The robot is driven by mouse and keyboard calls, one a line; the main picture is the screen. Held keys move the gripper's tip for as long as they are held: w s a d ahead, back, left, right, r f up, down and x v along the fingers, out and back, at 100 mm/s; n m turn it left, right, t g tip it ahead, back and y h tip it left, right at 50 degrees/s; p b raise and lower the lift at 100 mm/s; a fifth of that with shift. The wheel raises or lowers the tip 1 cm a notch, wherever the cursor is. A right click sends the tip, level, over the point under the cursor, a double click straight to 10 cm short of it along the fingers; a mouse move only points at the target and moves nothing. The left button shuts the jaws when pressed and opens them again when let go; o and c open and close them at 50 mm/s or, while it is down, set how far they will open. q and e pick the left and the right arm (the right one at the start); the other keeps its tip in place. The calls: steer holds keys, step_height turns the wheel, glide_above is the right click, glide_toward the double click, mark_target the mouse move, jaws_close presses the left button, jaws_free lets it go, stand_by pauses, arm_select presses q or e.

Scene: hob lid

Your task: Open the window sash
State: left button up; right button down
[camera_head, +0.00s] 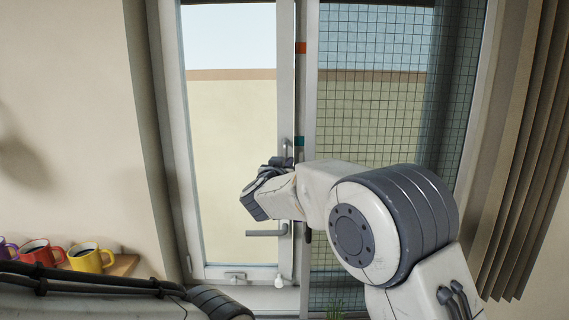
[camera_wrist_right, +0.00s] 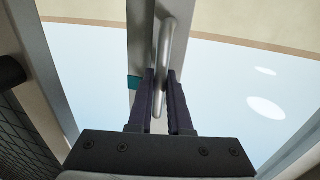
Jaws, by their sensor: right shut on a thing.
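The window sash (camera_head: 190,150) is a tall pale-framed pane on the left of the window. A grey lever handle (camera_head: 264,233) lies horizontal low on its right stile. Above the lever, the top of a grey upright pull handle (camera_head: 286,147) shows on the same stile. In the right wrist view, the fingers of my right gripper (camera_wrist_right: 162,98) are shut on the pull handle (camera_wrist_right: 172,45). In the head view, my right gripper (camera_head: 265,188) and wrist hide the lower part of that handle. My left gripper is out of view. I cannot tell whether the sash stands ajar.
A mesh screen (camera_head: 370,100) covers the right half of the window. Brown vertical blinds (camera_head: 525,150) hang at the far right. A red mug (camera_head: 42,252) and a yellow mug (camera_head: 90,257) stand on a wooden shelf (camera_head: 125,264) at lower left.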

steer(key=shift+s+f+b, duration=0.2)
steer(key=shift+b, duration=0.25)
steer(key=shift+t, duration=0.6)
steer(key=b+v, duration=0.2)
steer(key=b, duration=0.1)
steer(key=b+v, duration=0.1)
steer(key=v, duration=0.1)
steer(key=shift+s+d+b, duration=0.1)
steer(key=shift+d+b, duration=0.25)
steer(key=c, duration=0.8)
jaws_free()
steer(key=shift+c, duration=0.2)
